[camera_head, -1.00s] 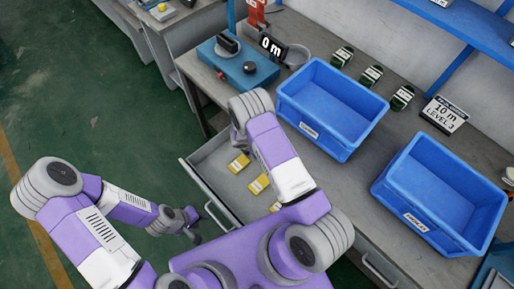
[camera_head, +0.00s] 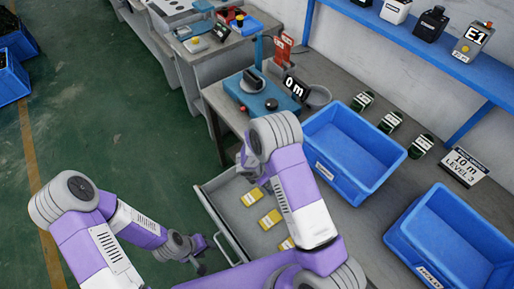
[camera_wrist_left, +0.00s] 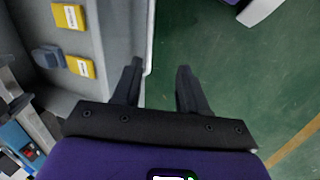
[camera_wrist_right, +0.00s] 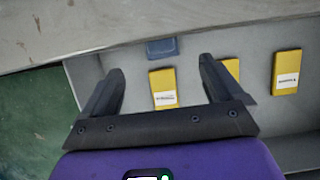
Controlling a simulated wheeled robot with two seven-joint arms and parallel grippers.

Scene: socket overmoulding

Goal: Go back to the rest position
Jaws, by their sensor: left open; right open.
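My left gripper (camera_head: 202,268) is open and empty, low beside the open drawer. In the left wrist view its fingers (camera_wrist_left: 159,82) are apart, over the drawer's edge and the green floor. My right arm reaches over the drawer, and its gripper is mostly hidden behind its own wrist in the head view. In the right wrist view the right gripper (camera_wrist_right: 160,75) is open above the drawer. A yellow box (camera_wrist_right: 163,88) shows between its fingers, but I see no grip on it.
The open drawer (camera_head: 213,190) holds several yellow boxes (camera_head: 270,219) and a blue block (camera_wrist_right: 161,48). Two blue bins (camera_head: 352,150) (camera_head: 455,240) stand on the workbench. A blue device (camera_head: 252,98) sits at its far end. Green floor (camera_head: 110,110) is open on the left.

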